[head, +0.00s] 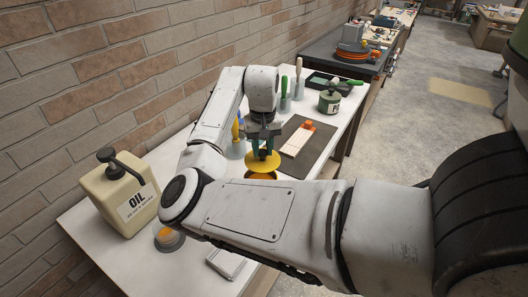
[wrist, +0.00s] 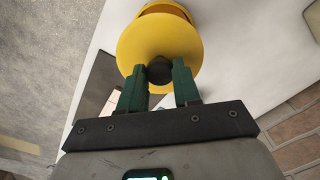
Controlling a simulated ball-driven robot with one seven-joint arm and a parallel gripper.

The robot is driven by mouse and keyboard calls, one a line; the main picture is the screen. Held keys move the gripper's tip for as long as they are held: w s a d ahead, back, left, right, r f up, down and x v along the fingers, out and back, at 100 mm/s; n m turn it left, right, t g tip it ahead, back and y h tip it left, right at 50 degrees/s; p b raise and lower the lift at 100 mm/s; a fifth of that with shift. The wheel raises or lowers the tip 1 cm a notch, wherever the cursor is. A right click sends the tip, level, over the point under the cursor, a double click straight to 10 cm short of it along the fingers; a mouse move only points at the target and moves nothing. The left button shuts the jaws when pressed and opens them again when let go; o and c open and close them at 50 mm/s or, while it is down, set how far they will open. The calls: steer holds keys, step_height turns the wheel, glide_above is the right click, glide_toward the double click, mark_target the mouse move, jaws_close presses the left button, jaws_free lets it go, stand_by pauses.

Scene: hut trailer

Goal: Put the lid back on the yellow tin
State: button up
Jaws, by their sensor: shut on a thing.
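My gripper (head: 262,148) is shut on the dark round knob (wrist: 159,71) of the yellow lid (wrist: 150,42). The lid also shows in the head view (head: 263,163), held over the table. In the wrist view the green fingers of my gripper (wrist: 158,72) stand on either side of the knob. The yellow tin (head: 261,176) stands just under the lid in the head view, with an orange-brown inside showing. In the wrist view part of the tin's rim (wrist: 165,8) shows past the lid's far edge, so the two look offset. My arm hides part of the tin.
An oil can (head: 119,196) stands at the left of the white table (head: 92,233). A dark mat (head: 318,150) with a light board lies right of the tin, and a green lidded pot (head: 329,101) stands behind. Holders with brushes (head: 285,101) stand near the brick wall.

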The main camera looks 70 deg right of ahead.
mark_target(261, 161)
steer(key=shift+w+a, duration=0.2)
steer(key=shift+a, duration=0.15)
step_height(261, 161, down, 4)
steer(key=b, duration=0.5)
steer(key=shift+f, duration=1.1)
steer(key=shift+p, duration=0.75)
steer(key=shift+f+p, duration=0.15)
steer(key=shift+p, duration=0.55)
stand_by(1.6)
steer(key=o, duration=1.6)
